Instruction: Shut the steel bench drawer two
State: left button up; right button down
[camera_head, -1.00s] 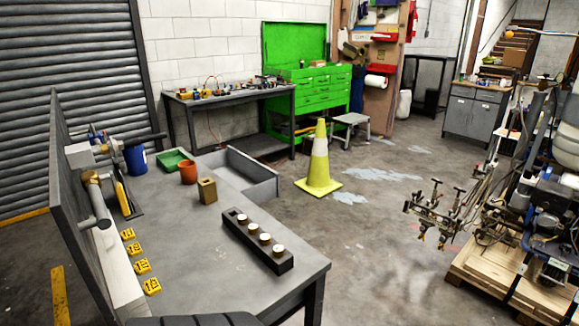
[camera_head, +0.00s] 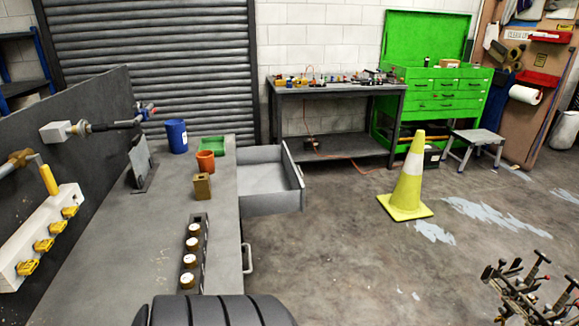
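The grey steel bench (camera_head: 150,225) runs along the left of the view. An open drawer (camera_head: 272,203) sticks out from its right side near the far end, and its inside looks empty. A handle (camera_head: 248,258) shows on the bench's right side nearer to me, where that front looks closed. I cannot read which drawer is number two. Neither gripper is in view.
On the bench stand a black block with round pieces (camera_head: 196,236), a wooden block (camera_head: 202,187), an orange pot (camera_head: 206,162), a green tray (camera_head: 212,144) and a blue can (camera_head: 177,136). A yellow cone (camera_head: 408,178) stands right of the drawer. Floor between them is clear.

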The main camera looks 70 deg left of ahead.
aim_at(270, 182)
jog(key=i+u, duration=0.3)
jog(key=u, duration=0.15)
jog(key=i+u, duration=0.4)
jog(key=i+l+u, duration=0.2)
jog(key=u, duration=0.25)
jog(key=i+l+u, duration=0.3)
jog(key=u, duration=0.15)
jog(key=i+l+u, duration=0.1)
jog(key=u, duration=0.3)
jog(key=i+l+u, duration=0.15)
jog(key=i+u, duration=0.25)
jog(key=i+l+u, duration=0.1)
jog(key=u, duration=0.25)
jog(key=i+l+u, duration=0.15)
jog(key=l+u, duration=0.25)
